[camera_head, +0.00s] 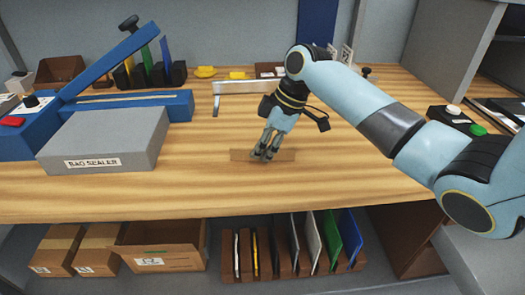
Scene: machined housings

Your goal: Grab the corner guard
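A flat brown strip (285,155), which looks like the corner guard, lies near the front middle of the wooden table. My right gripper (265,154) reaches down over it from the upper right. Its fingertips are at the middle of the strip and hide part of it. The fingers are close together. I cannot tell if they are closed on the strip or only around or in front of it. My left gripper is not in view.
A grey bag sealer (110,138) with a raised blue arm stands at the left. A metal ruler-like frame (245,87) lies behind my gripper. A dark box with green and white buttons (462,119) is at the right. Cardboard boxes (165,246) and a slotted rack (290,265) sit below the table.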

